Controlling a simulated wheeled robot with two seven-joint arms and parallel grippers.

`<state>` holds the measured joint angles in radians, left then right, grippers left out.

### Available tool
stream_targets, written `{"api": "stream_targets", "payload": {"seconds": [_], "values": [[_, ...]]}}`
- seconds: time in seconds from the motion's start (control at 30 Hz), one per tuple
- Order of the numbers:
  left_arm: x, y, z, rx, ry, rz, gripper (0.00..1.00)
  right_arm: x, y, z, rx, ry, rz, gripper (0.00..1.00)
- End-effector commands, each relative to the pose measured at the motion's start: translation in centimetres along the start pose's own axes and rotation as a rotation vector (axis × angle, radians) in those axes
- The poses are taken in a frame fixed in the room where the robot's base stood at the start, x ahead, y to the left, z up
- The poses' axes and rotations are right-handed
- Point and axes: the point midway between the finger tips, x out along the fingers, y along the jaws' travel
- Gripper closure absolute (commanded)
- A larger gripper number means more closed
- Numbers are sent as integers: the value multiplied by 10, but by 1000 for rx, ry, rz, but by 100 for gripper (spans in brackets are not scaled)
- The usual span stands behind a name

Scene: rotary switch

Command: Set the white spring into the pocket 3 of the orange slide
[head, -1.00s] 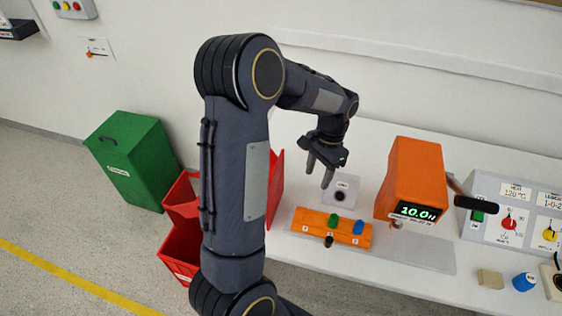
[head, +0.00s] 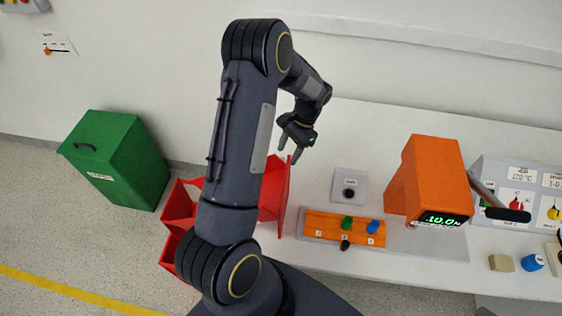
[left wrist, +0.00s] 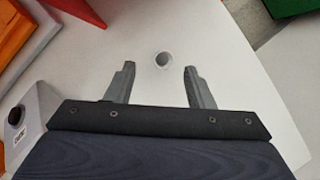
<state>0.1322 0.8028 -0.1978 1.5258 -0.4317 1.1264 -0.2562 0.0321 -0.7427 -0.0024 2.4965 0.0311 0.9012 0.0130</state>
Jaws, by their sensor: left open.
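A small round white piece with a grey centre (left wrist: 164,60), which looks like the white spring, is on the white table in the left wrist view. It lies between and just beyond the tips of my open left gripper (left wrist: 158,78), apart from both fingers. In the head view my left gripper (head: 291,153) hangs behind the red bin, and I cannot make out the spring there. The orange slide (head: 327,219) lies at the table's front, with a green piece (head: 347,223) and a blue piece (head: 373,226) on its middle and right. Its small labels are hard to read.
A grey box with a dark round top (head: 349,187) stands behind the slide. An orange machine (head: 420,185) with a black-handled lever stands to the right. Red bins (head: 272,190) border the table's left. The table behind the grey box is clear.

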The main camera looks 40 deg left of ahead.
Motion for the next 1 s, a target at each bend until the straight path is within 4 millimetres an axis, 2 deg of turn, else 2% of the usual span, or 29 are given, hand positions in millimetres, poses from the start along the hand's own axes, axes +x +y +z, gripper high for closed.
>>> {"api": "stream_targets", "payload": {"seconds": [0.1,0.27,0.57,0.9,1.0], "values": [[17,-3,2,-1,-6,3,52,-11,-5,-6,0,0,0,64],[37,-3,0,-2,-3,1,52,-14,-6,-7,0,0,0,64],[42,-3,-1,-2,0,0,53,-13,-6,-7,0,0,0,64],[42,-3,-1,-1,0,0,97,-13,-6,-7,0,0,0,64],[42,-3,-1,-1,0,0,100,-13,-6,-7,0,0,0,64]]}}
